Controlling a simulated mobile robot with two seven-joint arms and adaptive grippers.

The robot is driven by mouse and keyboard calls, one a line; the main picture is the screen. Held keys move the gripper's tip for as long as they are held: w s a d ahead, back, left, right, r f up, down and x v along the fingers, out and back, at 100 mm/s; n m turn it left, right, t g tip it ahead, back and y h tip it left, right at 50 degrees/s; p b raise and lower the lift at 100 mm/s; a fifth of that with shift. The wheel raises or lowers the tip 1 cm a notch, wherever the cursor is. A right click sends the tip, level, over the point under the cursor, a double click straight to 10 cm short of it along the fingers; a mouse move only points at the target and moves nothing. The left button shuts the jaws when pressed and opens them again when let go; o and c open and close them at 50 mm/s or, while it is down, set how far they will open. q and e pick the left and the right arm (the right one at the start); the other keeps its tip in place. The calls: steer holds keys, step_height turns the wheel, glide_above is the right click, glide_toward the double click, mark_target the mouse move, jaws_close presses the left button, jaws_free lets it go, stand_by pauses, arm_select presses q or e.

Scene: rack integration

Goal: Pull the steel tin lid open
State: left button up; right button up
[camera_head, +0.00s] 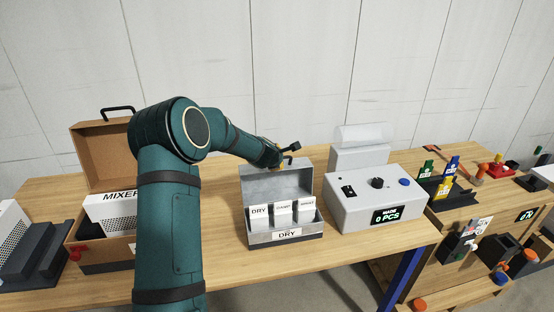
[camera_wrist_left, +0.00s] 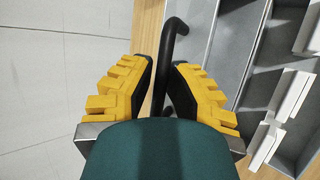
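The steel tin (camera_head: 262,240), labelled DRY, stands on the bench in the middle of the head view. Its grey lid (camera_head: 275,181) stands up, roughly upright, at the back of the tin, so the inside shows. A black bar handle (camera_head: 292,148) is at the lid's top edge. My left gripper (camera_head: 282,160) reaches over the lid's top at the handle. In the left wrist view, its yellow-backed fingers (camera_wrist_left: 164,80) stand apart on either side of the black handle (camera_wrist_left: 172,45). Contact with the handle is hard to judge. My right gripper is out of view.
White packets (camera_head: 282,213) stand inside the tin. A grey box with a counter display (camera_head: 375,200) stands close on the right. An open brown MIXER case (camera_head: 88,147) is on the left, partly hidden by my left arm. The bench front before the tin is clear.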

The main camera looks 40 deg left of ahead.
arm_select(q)
steer(key=shift+o, duration=1)
steer(key=shift+s+r, duration=0.1)
steer(key=v, duration=1.2)
